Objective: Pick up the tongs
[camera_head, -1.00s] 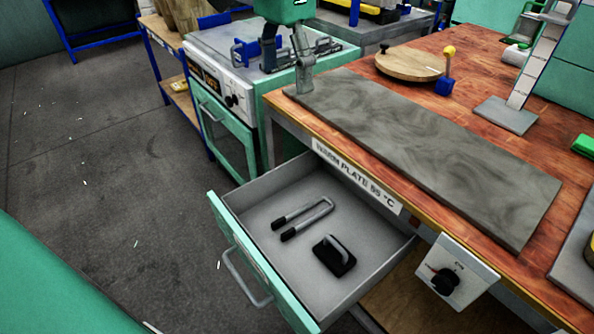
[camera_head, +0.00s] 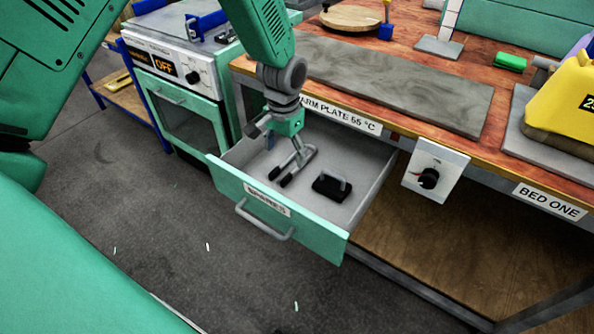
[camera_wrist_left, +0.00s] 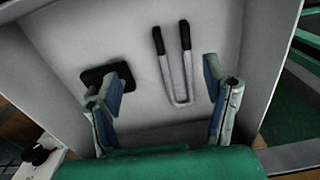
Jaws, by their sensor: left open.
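The tongs (camera_head: 287,180) are a thin grey U with two black tips, lying in the open drawer (camera_head: 350,203). In the left wrist view the tongs (camera_wrist_left: 164,72) lie between my open fingers, bend toward the gripper and black tips away from it. My left gripper (camera_head: 283,143) is open and empty over the back of the drawer, partly covering the tongs' bend in the head view. It also shows in the left wrist view (camera_wrist_left: 166,88) with its fingers apart on either side of the tongs. My right gripper is not in view.
A black block with a grey handle (camera_head: 331,187) lies in the drawer beside the tongs; one finger partly hides it in the wrist view. The workbench edge with the warm plate (camera_head: 400,85) is above the drawer. An oven (camera_head: 187,110) stands to the left.

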